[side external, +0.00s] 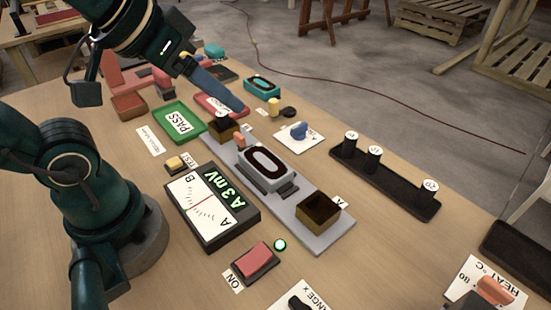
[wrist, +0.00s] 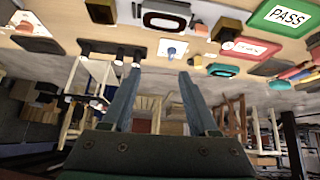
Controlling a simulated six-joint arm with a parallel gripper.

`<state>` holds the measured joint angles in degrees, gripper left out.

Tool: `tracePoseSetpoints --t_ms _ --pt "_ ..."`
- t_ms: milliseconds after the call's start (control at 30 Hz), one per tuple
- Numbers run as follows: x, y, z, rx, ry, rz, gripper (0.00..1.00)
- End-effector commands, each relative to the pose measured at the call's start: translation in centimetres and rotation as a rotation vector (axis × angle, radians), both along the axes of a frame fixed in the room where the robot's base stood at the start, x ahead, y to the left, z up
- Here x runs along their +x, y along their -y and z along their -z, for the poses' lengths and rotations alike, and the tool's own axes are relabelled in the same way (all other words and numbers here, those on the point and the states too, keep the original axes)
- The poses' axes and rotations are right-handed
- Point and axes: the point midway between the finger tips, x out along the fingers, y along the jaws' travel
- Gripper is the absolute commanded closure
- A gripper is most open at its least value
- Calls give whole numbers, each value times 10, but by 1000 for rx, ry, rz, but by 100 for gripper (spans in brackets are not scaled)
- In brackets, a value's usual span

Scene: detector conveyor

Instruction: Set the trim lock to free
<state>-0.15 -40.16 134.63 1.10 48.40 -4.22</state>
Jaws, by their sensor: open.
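No label reading trim lock is legible to me. A blue knob (side external: 299,131) sits on a white card right of the grey detector rail (side external: 318,240); the card's lettering is too small to read. It also shows in the wrist view as a small blue knob (wrist: 171,51), above and between the fingertips. A small orange piece (side external: 239,140) stands by the rail's far end. My gripper (side external: 241,107) is raised over the far part of the table, fingers pointing down to the right. In the wrist view my gripper (wrist: 158,72) has its fingers apart with nothing between them.
The meter (side external: 212,207) reads A 3 mV. A red ON button (side external: 255,262) and a lit green lamp (side external: 280,244) are in front. A green PASS tray (side external: 178,122) is at left. A black rack (side external: 385,180) with several dark cylinders is at right. A HEAT knob (side external: 494,290) is nearest.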

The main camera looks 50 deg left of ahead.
Motion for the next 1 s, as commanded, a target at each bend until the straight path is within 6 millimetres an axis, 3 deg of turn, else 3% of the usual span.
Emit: tracePoseSetpoints --t_ms 200,333,467,600,733,833,1000 --pt "59 -12 -25 16 39 -21 40" --pt "100 -27 -24 23 26 -52 40" --pt "139 -48 -12 27 -1 -89 40" --pt "175 -75 16 25 -46 -135 40" --pt "198 -101 52 17 -102 -179 40" --pt "206 -118 81 5 -149 -211 40" --pt "204 -134 119 -16 -228 -249 40"
